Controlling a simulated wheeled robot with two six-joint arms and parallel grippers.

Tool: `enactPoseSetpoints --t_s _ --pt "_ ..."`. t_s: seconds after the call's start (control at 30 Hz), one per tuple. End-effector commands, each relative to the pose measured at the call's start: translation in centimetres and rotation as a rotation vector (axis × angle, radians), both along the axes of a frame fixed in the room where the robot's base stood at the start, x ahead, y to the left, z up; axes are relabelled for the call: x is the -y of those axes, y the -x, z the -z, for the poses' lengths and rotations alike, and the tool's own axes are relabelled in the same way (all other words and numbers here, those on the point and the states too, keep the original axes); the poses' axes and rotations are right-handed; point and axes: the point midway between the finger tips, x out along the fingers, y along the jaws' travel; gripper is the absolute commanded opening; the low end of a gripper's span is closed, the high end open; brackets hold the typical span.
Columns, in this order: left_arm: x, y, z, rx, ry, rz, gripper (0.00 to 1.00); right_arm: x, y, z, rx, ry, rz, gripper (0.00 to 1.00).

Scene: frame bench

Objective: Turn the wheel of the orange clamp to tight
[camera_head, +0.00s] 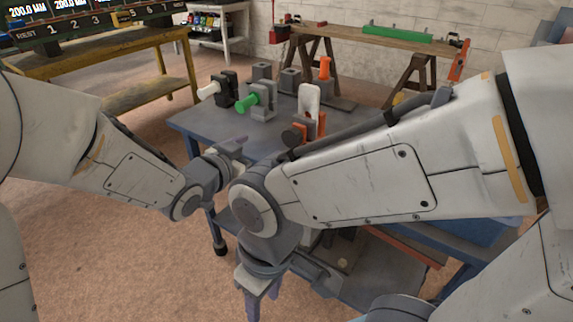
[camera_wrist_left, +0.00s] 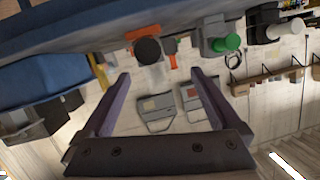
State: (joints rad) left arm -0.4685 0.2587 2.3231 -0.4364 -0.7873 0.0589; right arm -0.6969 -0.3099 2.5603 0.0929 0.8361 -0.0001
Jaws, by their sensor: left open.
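The orange clamp (camera_head: 321,124) stands near the front right of the blue bench, partly hidden by my right arm. Its dark round wheel (camera_head: 293,135) faces the front left. In the left wrist view the orange clamp (camera_wrist_left: 172,46) is upside down, and its dark wheel (camera_wrist_left: 147,51) shows beyond the fingertips. My left gripper (camera_head: 240,146) is at the bench's front edge, to the left of the wheel and apart from it. In the left wrist view its fingers (camera_wrist_left: 163,78) are spread with nothing between them. My right gripper (camera_head: 260,296) hangs low in front of the bench, partly cut off.
A grey clamp with a green wheel (camera_head: 246,103) and a black clamp with a white wheel (camera_head: 209,91) stand to the left on the bench. A white upright piece (camera_head: 309,98) stands behind the orange clamp. The bench's front left is clear.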

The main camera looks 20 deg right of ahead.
Motion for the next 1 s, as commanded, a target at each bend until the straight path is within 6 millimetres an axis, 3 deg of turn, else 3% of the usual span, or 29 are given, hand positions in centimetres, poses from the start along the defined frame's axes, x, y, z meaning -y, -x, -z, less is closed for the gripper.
enactPoseSetpoints --t_s 0.03,0.23,0.47,1.0 --pt "0.4 -0.5 2.9 0.034 0.036 0.024 0.97 0.0 0.0 3.3 0.0 0.0 0.0 0.47" --pt "1.7 -0.9 4.4 0.141 0.155 0.105 0.97 0.0 0.0 6.6 0.0 0.0 0.0 0.47" --pt "2.8 -1.3 4.3 0.175 0.196 0.135 0.97 0.0 0.0 7.2 0.001 -0.001 0.0 0.47" --pt "9.7 -6.5 4.3 0.173 0.194 0.134 0.97 0.0 0.0 7.7 0.001 -0.001 0.0 0.47"
